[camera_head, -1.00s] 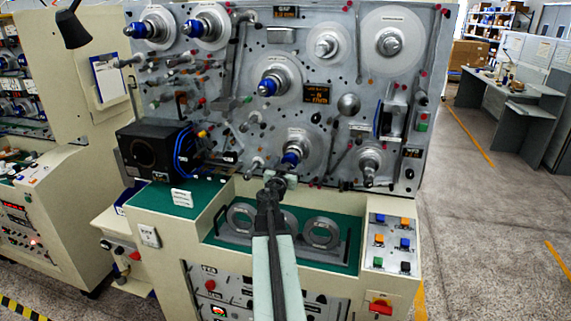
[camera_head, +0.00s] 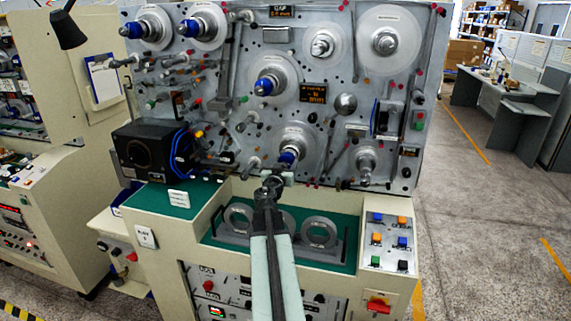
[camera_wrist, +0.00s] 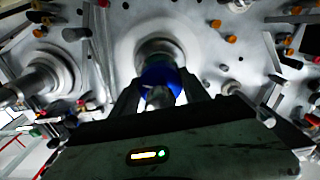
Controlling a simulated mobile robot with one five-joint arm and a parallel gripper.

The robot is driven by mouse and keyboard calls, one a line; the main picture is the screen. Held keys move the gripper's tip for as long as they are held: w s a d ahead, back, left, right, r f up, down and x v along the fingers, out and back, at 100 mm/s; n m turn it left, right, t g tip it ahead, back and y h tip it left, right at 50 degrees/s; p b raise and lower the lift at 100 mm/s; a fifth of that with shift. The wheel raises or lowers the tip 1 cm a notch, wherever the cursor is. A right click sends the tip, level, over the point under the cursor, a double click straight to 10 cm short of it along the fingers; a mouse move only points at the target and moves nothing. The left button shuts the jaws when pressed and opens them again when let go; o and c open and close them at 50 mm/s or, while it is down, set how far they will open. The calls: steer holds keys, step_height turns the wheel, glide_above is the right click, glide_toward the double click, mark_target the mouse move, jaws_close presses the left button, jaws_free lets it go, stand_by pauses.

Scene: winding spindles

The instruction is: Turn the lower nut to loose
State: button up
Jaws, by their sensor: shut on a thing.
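The lower nut (camera_head: 288,156) is blue and sits on the lower middle spindle of the grey panel, in front of a pale round disc. It also shows in the wrist view as a blue ring (camera_wrist: 160,82) around a metal shaft end (camera_wrist: 159,97). My gripper (camera_head: 277,178) reaches up to this spindle from below and in front. In the wrist view the dark fingers (camera_wrist: 161,92) lie on both sides of the nut and are shut on it. The fingers hide its sides. No marking on the nut is readable.
Another blue-nutted spindle (camera_head: 266,85) is above, and a bare metal spindle (camera_head: 366,163) is to the right. A black box (camera_head: 145,152) stands at the left. Below my gripper, a green tray (camera_head: 334,258) holds upright grey rings (camera_head: 319,232). Small pegs and rollers surround the spindles.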

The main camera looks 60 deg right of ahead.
steer(key=n, duration=0.6)
steer(key=shift+a, duration=0.1)
steer(key=n, duration=0.5)
steer(key=shift+s+n, duration=0.1)
steer(key=shift+n, duration=0.3)
steer(key=n, duration=1)
steer(key=shift+r+n, duration=0.1)
steer(key=shift+n, duration=0.2)
steer(key=o, duration=1.4)
steer(key=shift+c, duration=0.2)
